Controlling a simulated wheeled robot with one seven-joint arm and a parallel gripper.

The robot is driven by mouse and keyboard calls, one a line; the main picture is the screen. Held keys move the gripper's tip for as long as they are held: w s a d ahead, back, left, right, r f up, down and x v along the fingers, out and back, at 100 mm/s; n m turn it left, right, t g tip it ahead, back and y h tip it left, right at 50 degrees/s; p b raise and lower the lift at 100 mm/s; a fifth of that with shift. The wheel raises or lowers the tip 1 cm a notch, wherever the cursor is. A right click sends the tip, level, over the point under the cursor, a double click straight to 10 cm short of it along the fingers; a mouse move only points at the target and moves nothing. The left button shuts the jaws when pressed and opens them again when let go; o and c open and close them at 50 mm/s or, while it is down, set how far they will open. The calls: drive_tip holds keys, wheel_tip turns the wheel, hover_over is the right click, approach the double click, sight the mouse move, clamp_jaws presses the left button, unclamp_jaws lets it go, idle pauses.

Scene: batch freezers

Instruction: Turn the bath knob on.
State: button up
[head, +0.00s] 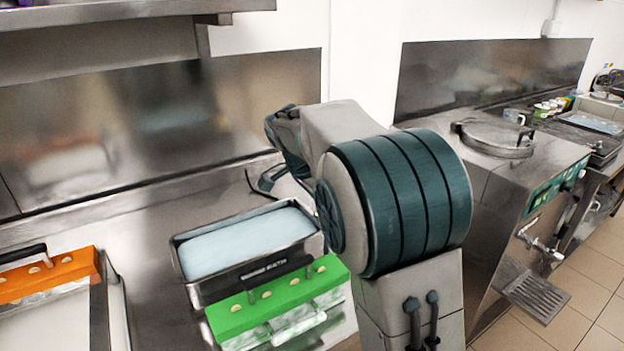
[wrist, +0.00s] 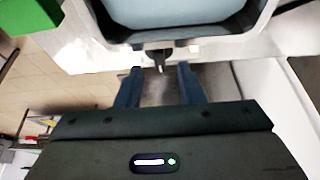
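The bath (head: 185,262) is a steel rectangular tub holding pale blue liquid, on the steel counter left of my arm in the head view. In the wrist view its rim (wrist: 150,42) fills the top of the picture. A small dark part, probably the bath knob (wrist: 158,57), sticks out below the rim. My gripper (wrist: 160,73) is open, with its two fingers apart, one on each side of this part's line. I cannot tell whether they touch it.
A green-fronted rack (head: 280,298) stands close in front of the bath. An orange-fronted container (head: 48,275) is at the far left. A batch freezer (head: 525,185) with a round lid stands to the right.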

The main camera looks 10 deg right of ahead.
drive_tip(key=v, duration=1)
drive_tip(key=shift+a+r, duration=0.25)
drive_tip(key=shift+s, duration=0.1)
drive_tip(key=s+d+f+n+y, duration=0.1)
drive_tip(key=s+f+n, duration=0.3)
drive_tip(key=s, duration=0.4)
drive_tip(key=s+d+f+n+y+p, duration=0.1)
drive_tip(key=s+d+f+n, duration=0.2)
drive_tip(key=s, duration=0.6)
drive_tip(key=s+d+f+n+t+y+p, duration=0.1)
drive_tip(key=s+d+f+n+y, duration=0.1)
drive_tip(key=s+f+n, duration=0.4)
drive_tip(key=shift+s+d, duration=0.15)
drive_tip(key=shift+s, duration=1.05)
